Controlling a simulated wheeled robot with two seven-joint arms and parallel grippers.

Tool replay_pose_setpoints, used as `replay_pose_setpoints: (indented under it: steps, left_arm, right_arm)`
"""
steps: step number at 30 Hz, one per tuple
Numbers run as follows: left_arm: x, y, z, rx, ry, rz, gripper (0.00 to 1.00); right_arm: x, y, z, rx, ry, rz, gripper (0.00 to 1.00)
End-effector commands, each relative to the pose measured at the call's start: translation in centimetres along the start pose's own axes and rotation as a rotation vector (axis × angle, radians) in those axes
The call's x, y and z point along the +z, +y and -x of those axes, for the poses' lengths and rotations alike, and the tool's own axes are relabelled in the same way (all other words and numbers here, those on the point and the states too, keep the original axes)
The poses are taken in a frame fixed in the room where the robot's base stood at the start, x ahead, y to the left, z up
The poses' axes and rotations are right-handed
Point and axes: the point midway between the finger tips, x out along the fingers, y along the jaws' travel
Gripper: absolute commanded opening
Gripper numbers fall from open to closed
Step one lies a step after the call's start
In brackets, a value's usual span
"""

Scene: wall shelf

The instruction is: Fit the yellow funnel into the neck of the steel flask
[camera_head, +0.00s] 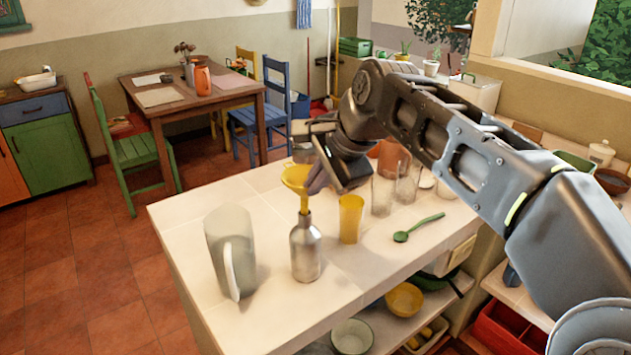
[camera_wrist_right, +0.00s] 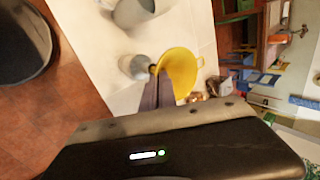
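The steel flask (camera_head: 305,252) stands upright on the white tiled counter in the head view. The yellow funnel (camera_head: 295,178) is above it, wide end up, with its stem pointing down at the flask's mouth. I cannot tell whether the stem's tip is inside the neck or just over it. My right gripper (camera_head: 317,182) comes in from the right and appears shut on the funnel. In the right wrist view the gripper's fingers (camera_wrist_right: 157,92) meet the funnel (camera_wrist_right: 180,70), with the flask (camera_wrist_right: 136,67) beside its stem. My left gripper is not in view.
A grey pitcher (camera_head: 231,252) stands left of the flask. A yellow cup (camera_head: 350,220) stands close on its right, with clear glasses (camera_head: 381,196) behind the cup. A green spoon (camera_head: 419,228) lies farther right. The counter (camera_head: 335,296) is bare in front of the flask.

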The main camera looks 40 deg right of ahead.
Motion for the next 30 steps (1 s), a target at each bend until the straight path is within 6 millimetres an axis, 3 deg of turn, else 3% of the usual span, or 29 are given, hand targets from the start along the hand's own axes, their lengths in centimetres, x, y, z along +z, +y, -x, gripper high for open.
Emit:
replay_pose_setpoints:
  steps: [30]
  left_arm:
    - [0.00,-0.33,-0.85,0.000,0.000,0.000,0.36]
  right_arm:
    - [-0.11,0.63,-0.93,-0.001,0.000,0.000,0.00]
